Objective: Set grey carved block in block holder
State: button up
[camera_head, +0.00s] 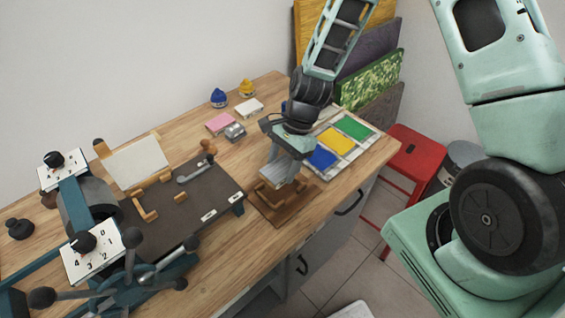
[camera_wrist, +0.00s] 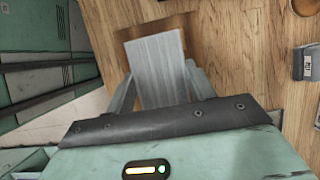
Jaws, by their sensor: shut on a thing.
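My gripper (camera_head: 282,172) is above the front right of the workbench, pointing down. It is shut on the grey carved block (camera_wrist: 155,70), whose flat face with fine lines shows between the two fingers in the wrist view. The brown wooden block holder (camera_head: 284,211) is on the bench directly below the gripper. In the wrist view the brown wood shows behind the block's top end. The block's far end is hidden, so I cannot tell whether it touches the holder or hangs just above it.
A tray with blue, yellow and green squares (camera_head: 354,127) lies right of the holder. A dark press bed (camera_head: 217,184) with a wooden-handled tool is close on the left. Pink and white blocks and ink bottles stand behind. A red stool (camera_head: 411,146) is beyond the bench.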

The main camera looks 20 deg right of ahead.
jog(key=b, duration=0.4)
send_over(278, 192)
jog(key=d, duration=0.1)
jog(key=shift+w+d+f, duration=0.1)
jog(key=shift+w+f, duration=0.05)
jog(key=shift+f, duration=0.95)
jog(key=shift+w+d+f, duration=0.1)
jog(key=shift+f, duration=1)
jog(key=shift+p, duration=0.6)
jog(key=shift+f+b, duration=0.8)
jog(key=shift+f, duration=0.45)
jog(key=o, duration=1.1)
jog(key=shift+r+p, duration=3.45)
jog(key=shift+r, duration=0.55)
